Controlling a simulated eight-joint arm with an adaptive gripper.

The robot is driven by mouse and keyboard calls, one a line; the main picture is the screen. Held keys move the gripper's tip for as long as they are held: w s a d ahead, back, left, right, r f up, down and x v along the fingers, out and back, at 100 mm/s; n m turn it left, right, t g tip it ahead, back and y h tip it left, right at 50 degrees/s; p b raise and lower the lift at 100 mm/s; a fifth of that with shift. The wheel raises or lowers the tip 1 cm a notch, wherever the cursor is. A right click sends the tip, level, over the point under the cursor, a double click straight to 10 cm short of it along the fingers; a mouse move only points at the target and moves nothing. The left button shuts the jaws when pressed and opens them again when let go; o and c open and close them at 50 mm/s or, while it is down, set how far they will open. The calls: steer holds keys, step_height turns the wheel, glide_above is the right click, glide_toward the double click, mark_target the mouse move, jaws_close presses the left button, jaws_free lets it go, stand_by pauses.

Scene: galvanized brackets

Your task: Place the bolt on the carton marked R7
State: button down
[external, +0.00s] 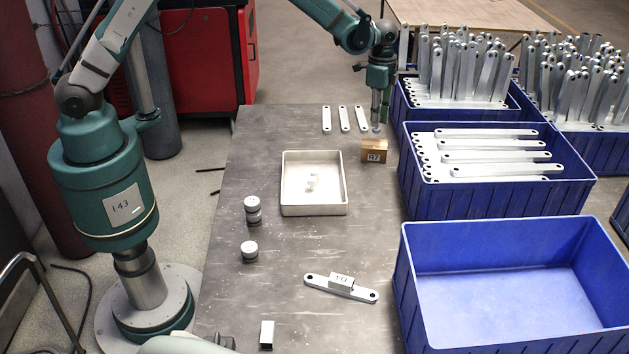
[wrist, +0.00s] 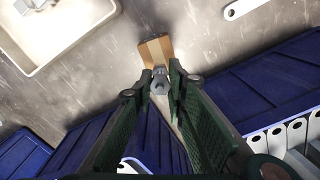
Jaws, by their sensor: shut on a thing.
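The carton marked R7 (external: 374,152) is a small brown box on the grey table near its right edge. In the wrist view its top (wrist: 153,49) shows just beyond my fingertips. My gripper (external: 380,108) points down above and slightly behind the carton. In the wrist view my gripper (wrist: 162,90) is shut on the bolt (wrist: 160,80), a grey metal piece with a ring-like end between the fingertips. The bolt (external: 376,127) hangs above the table and looks apart from the carton, though the gap is hard to judge.
A white tray (external: 283,190) with small pale pieces stands left of the carton. Three flat brackets (external: 344,118) lie behind it. Blue crates (external: 500,200), some full of brackets, line the right side. Round grey stacks (external: 250,250) and a bracket (external: 318,284) with a block stand nearer.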

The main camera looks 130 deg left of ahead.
mark_target(376, 129)
steer(key=shift+f, duration=0.45)
steer(key=shift+f, duration=0.1)
steer(key=shift+f, duration=1.8)
steer(key=shift+f+b, duration=0.15)
steer(key=shift+b, duration=0.2)
steer(key=c, duration=2.3)
jaws_free()
step_height(376, 129, up, 12)
steer(key=shift+r+p, duration=0.2)
steer(key=shift+p, duration=0.55)
